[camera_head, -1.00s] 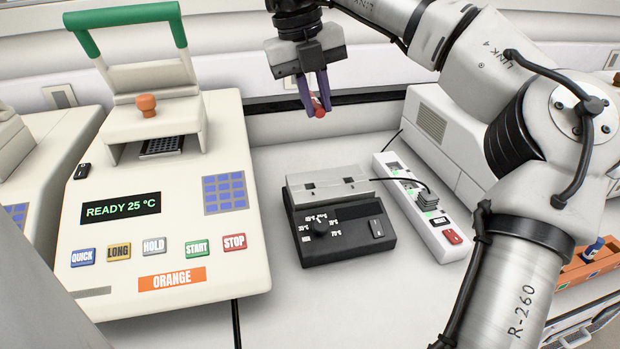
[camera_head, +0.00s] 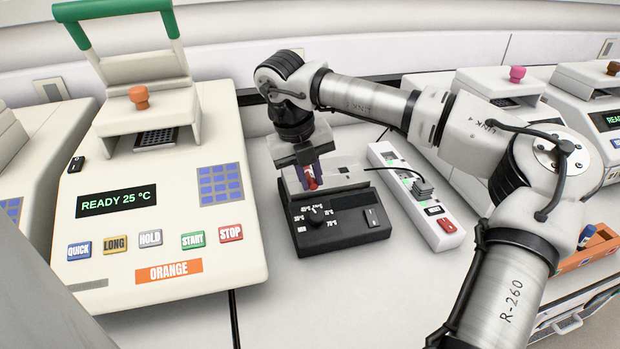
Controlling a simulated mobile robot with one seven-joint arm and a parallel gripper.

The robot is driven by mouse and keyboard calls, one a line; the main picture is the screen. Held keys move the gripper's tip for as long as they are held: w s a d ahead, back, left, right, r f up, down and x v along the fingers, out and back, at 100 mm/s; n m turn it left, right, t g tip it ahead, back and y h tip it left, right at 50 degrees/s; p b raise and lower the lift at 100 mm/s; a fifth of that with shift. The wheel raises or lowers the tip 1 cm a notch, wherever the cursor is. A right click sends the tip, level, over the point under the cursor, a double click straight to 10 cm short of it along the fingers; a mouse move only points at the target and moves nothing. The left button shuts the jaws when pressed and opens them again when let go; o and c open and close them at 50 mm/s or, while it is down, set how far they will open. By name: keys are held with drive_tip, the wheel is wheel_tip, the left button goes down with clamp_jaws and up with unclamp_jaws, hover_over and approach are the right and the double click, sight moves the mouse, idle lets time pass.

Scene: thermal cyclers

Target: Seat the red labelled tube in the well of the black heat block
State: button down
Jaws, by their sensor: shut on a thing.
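My gripper (camera_head: 309,180) points down, shut on the red tube (camera_head: 311,183), of which a small part shows between the purple fingers. The gripper and tube are in front of or over the silver top of the heat block unit. The heat block (camera_head: 343,218) is a black box with a dial and a switch in front and a silver block (camera_head: 350,176) at its back. The tube's lower end and the wells are hidden or too small to make out, so I cannot tell if the tube touches the block.
A thermal cycler labelled ORANGE (camera_head: 125,232) with a raised green handle stands to the left. A white power strip (camera_head: 441,229) with a plug and cable lies right of the heat block. An orange rack (camera_head: 588,252) is at far right. The bench front is clear.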

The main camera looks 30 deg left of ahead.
drive_tip(key=shift+x, duration=0.85)
drive_tip(key=shift+s+a+f, duration=0.1)
drive_tip(key=shift+s+a, duration=0.05)
drive_tip(key=shift+f, duration=0.15)
drive_tip(key=c, duration=1.4)
unclamp_jaws()
drive_tip(key=shift+o, duration=0.2)
drive_tip(key=shift+r, duration=0.3)
drive_tip(key=b+v, duration=0.3)
drive_tip(key=v, duration=1)
drive_tip(key=shift+a+r, duration=0.15)
